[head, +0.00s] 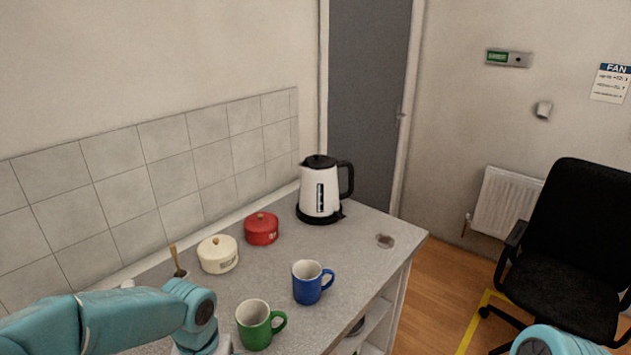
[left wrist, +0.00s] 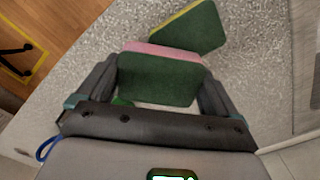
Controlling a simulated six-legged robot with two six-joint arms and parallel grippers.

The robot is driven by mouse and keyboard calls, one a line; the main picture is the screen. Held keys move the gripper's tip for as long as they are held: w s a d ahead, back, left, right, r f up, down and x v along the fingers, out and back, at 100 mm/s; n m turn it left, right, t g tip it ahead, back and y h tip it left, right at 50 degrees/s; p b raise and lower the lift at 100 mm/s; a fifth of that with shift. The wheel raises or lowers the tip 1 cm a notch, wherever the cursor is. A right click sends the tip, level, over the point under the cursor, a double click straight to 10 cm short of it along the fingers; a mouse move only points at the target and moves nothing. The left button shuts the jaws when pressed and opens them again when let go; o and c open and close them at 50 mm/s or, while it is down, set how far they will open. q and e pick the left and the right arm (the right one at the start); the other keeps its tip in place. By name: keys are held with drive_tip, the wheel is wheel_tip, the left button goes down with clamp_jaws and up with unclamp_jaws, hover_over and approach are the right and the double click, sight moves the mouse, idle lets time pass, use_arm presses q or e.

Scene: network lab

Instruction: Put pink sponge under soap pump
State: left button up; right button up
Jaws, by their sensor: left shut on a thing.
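The pink sponge (left wrist: 157,75), with a dark green scouring face, sits between the fingers of my left gripper (left wrist: 158,84) in the left wrist view. The gripper is shut on it. The grey counter (left wrist: 75,80) shows around it; I cannot tell whether the sponge touches it. In the head view my left arm comes in at the lower left, but its fingers are out of the picture. I cannot make out the soap pump in either view. My right gripper is not in view.
A yellow and green sponge (left wrist: 180,28) lies just beyond the pink one. On the counter stand a green mug (head: 254,326), a blue mug (head: 306,283), a cream pot (head: 217,256), a red pot (head: 261,229), and a kettle (head: 319,193). A brush (head: 177,263) stands near my arm.

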use_arm(q)
drive_tip(key=shift+w+d+r+m, duration=0.1)
drive_tip(key=shift+w+m, duration=0.15)
drive_tip(key=shift+m, duration=0.05)
drive_tip(key=shift+d, duration=0.35)
drive_tip(key=d, duration=1.2)
